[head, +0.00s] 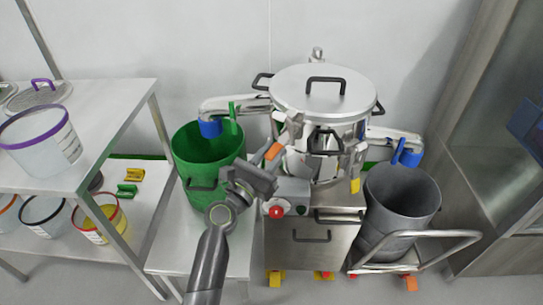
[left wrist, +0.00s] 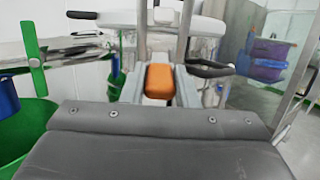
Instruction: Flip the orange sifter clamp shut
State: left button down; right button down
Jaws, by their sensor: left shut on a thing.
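The sifter (head: 322,95) is a round steel vessel with a lidded top on a steel cabinet. Its orange clamp handle (head: 273,151) shows at the sifter's left front, tilted in the head view. In the left wrist view the orange handle (left wrist: 159,82) lies between grey metal parts at centre. My left gripper (head: 278,158) reaches up from below and is shut on the orange clamp. Its fingers partly hide the clamp's base and latch. My right gripper is in neither view.
A green bin (head: 190,160) stands left of the sifter and a grey bin (head: 400,200) on a trolley to its right. A control box with a red button (head: 277,211) sits just below my gripper. A steel shelf (head: 100,95) with tubs stands at left.

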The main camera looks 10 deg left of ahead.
pick_arm(q)
jog(key=c, duration=1.1)
grip_release()
jog(key=b+v, duration=0.3)
jog(key=v, duration=1.4)
jog(key=shift+s+f, duration=0.1)
jog(key=shift+s, duration=0.1)
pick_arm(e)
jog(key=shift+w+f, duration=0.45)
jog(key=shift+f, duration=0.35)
pick_arm(q)
jog(key=shift+c, duration=0.5)
